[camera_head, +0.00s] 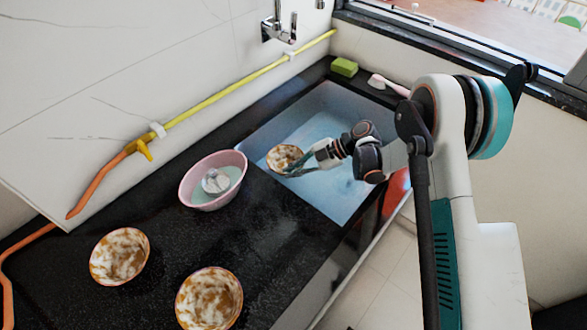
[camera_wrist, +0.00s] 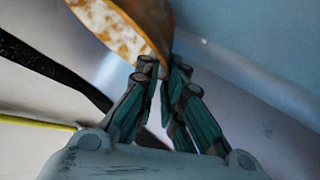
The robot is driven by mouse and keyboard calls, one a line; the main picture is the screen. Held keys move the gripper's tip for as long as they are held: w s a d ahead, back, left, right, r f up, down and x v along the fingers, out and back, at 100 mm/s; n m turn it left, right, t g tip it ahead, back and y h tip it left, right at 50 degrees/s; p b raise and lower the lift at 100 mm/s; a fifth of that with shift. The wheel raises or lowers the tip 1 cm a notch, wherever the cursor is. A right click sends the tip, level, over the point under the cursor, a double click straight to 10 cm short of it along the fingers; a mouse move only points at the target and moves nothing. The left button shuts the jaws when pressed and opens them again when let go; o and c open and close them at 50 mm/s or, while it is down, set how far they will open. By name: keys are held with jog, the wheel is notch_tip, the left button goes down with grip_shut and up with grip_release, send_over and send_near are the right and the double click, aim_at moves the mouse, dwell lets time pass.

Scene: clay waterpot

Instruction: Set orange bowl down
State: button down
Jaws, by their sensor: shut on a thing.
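An orange-and-white mottled bowl (camera_head: 284,157) is at my gripper (camera_head: 296,169), over the left part of the sink. In the wrist view, my gripper (camera_wrist: 162,72) is shut on the rim of this bowl (camera_wrist: 112,28), with its fingers close together. Two similar orange bowls stand on the black counter, one at the left (camera_head: 119,256) and one at the bottom middle (camera_head: 209,299).
A pink basin (camera_head: 213,180) with a pale object inside stands left of the sink (camera_head: 340,125). A green sponge (camera_head: 344,67) and a pink-handled brush (camera_head: 389,86) lie behind the sink. A yellow pipe (camera_head: 230,90) runs along the wall. The black counter (camera_head: 165,222) has bare room between bowls and basin.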

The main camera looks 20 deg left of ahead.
jog(key=shift+f, duration=0.45)
jog(key=c, duration=1.7)
grip_release()
jog(key=shift+r, duration=0.15)
jog(key=p+v, duration=0.4)
jog(key=v, duration=0.8)
jog(key=shift+r, duration=0.5)
